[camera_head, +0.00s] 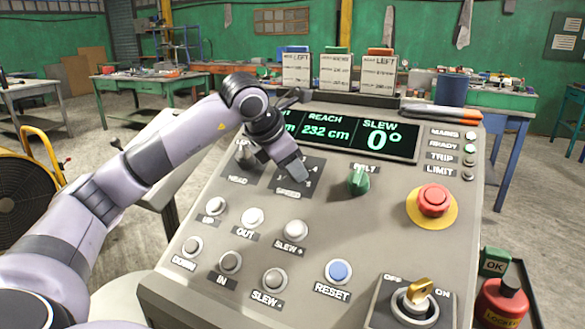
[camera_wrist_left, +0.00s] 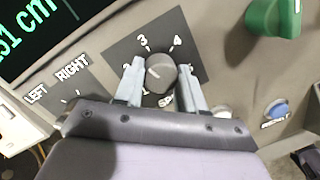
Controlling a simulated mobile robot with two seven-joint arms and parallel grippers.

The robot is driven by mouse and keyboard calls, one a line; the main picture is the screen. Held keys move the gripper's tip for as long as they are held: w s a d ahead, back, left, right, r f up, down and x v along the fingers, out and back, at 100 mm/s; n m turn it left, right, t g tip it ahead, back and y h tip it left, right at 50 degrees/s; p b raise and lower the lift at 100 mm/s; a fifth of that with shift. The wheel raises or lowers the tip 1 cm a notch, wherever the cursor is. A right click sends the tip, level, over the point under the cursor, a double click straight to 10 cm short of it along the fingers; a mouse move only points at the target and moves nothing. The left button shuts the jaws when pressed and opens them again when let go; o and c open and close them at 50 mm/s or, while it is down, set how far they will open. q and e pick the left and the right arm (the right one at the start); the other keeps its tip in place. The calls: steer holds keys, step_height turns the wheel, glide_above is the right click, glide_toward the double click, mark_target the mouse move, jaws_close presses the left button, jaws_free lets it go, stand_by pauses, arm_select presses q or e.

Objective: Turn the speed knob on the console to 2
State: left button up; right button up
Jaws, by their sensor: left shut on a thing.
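The console (camera_head: 325,200) is a grey sloped panel. Its grey round speed knob (camera_wrist_left: 161,73) sits on a dark plate (camera_wrist_left: 115,50), where numerals 3 and 4 show clearly; the lower-left numerals are partly covered by a finger. A pale mark lies on the knob's left part; I cannot tell exactly which number it points to. My left gripper (camera_wrist_left: 161,68) has one finger on each side of the knob and is shut on it. In the head view, the left gripper (camera_head: 300,173) covers the knob above the SPEED label. My right gripper is not in view.
A green knob (camera_head: 358,181) and a red stop button (camera_head: 434,201) stand right of the speed knob. Several push buttons, a blue reset button (camera_head: 338,271) and a yellow key switch (camera_head: 418,293) lie nearer. The display (camera_head: 345,135) reads slew 0°.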

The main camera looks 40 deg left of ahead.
arm_select(q)
steer(key=n+b, duration=0.1)
steer(key=n, duration=0.2)
steer(key=shift+n+y, duration=0.3)
steer(key=shift+n, duration=0.1)
steer(key=n, duration=0.4)
steer(key=shift+y+b, duration=0.4)
steer(key=shift+d+n, duration=0.1)
steer(key=shift+n, duration=0.4)
steer(key=o, duration=1.1)
steer(key=shift+s, duration=0.1)
steer(key=shift+c, duration=0.2)
steer(key=v, duration=0.7)
steer(key=shift+s, duration=0.15)
